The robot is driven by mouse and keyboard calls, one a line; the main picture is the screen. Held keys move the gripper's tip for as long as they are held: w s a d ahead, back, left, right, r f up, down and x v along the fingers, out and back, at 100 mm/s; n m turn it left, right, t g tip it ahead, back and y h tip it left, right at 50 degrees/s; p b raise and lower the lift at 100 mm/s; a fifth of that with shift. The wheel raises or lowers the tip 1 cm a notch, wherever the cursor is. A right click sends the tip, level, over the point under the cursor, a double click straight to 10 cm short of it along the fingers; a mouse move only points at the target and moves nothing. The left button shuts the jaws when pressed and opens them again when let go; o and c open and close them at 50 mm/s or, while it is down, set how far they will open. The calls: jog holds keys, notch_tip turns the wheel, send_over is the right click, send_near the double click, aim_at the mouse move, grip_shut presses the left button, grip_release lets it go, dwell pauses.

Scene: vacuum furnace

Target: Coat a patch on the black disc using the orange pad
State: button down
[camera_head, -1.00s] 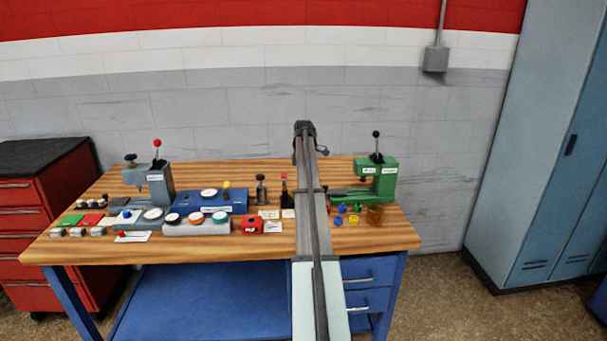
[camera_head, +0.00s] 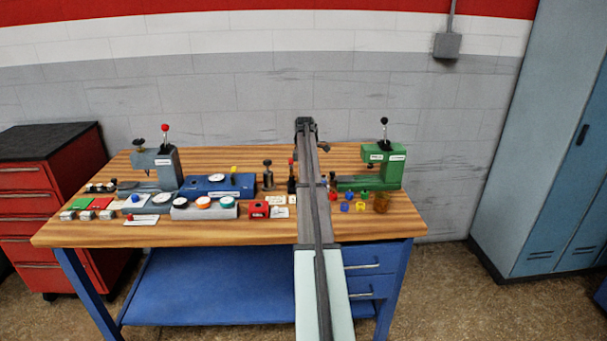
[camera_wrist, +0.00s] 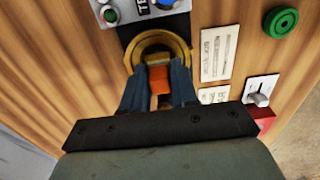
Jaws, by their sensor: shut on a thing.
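In the wrist view my gripper (camera_wrist: 158,88) is shut on a small orange piece (camera_wrist: 159,78), seemingly the orange pad, between its two blue-grey fingers. The piece is in front of a brass ring (camera_wrist: 177,50) on a dark base; I cannot tell whether it touches. In the head view, a grey rack holds white-faced round pieces with a black rim (camera_head: 181,202), an orange rim (camera_head: 203,202) and a teal rim (camera_head: 226,201). I cannot tell which thing is the black disc.
White cards (camera_wrist: 219,53), a green ring (camera_wrist: 282,22) and a red block (camera_wrist: 265,122) lie right of the brass ring. A green press (camera_head: 384,160) stands right of my arm and a grey press (camera_head: 160,168) at the left. Small coloured pieces lie near the green press.

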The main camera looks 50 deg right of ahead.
jog(key=shift+s+d, duration=0.9)
notch_tip(320, 180, up, 8)
dwell(0.3)
jog(key=a+f+m, duration=0.3)
jog(key=a, duration=2)
jog(key=s+a+f+m, duration=0.1)
jog(key=a+f+m, duration=0.2)
jog(key=a, duration=2.1)
jog(key=s+a+f+m, duration=0.1)
jog(key=a+f+m, duration=0.2)
jog(key=a, duration=2)
jog(key=shift+s+a+f, duration=0.15)
jog(key=shift+a+f, duration=0.2)
jog(key=shift+f, duration=0.55)
